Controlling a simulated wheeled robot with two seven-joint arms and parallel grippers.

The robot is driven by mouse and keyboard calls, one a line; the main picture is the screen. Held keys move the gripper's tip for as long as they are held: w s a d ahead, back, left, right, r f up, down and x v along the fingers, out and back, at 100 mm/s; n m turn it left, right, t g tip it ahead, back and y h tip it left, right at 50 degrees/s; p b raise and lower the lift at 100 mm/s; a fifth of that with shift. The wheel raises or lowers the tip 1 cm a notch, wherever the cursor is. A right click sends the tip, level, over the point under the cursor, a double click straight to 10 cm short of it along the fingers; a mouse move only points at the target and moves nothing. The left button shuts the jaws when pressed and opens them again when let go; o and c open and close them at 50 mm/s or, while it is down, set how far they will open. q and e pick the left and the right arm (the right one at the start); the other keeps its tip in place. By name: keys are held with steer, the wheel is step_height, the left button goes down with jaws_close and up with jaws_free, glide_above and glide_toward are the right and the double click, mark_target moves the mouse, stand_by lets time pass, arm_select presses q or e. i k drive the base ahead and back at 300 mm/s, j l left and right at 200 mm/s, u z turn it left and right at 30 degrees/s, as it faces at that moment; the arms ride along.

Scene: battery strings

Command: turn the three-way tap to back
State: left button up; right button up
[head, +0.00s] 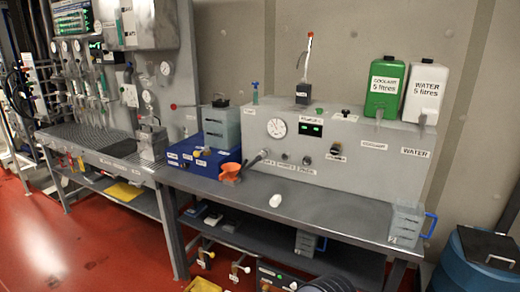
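A grey bench unit (362,146) stands on the long workbench, with a round gauge (276,128), a dark display (311,129) and several small fittings on its front. A dark handle (336,148) with a small label below it sits on the front, right of the display. It may be the three-way tap, but its label is too small to read and I cannot tell which way it points. A grey rod-like handle (257,158) sticks out at the unit's lower left. Neither of my grippers is in view.
Green coolant (384,88) and white water (425,93) containers stand on the unit. An orange funnel (231,171), a white cylinder (275,201) and a clear jug (406,225) are on the bench (330,205). A blue bin (480,262) stands at right. The red floor at left is clear.

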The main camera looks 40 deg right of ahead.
mark_target(197, 154)
steer(key=z, duration=1)
steer(key=k+j, duration=0.1)
steer(key=j, duration=0.5)
steer(key=i+j, duration=0.1)
steer(key=j, duration=0.45)
steer(key=i+j+z, duration=0.1)
steer(key=j, duration=0.4)
steer(key=i+j, duration=0.15)
steer(key=j, duration=0.4)
steer(key=i+j, duration=0.2)
steer(key=i, duration=0.25)
steer(key=i+j+z, duration=0.1)
steer(key=i+j, duration=0.15)
steer(key=i, duration=0.25)
steer(key=i+j, duration=0.25)
steer(key=i, duration=0.2)
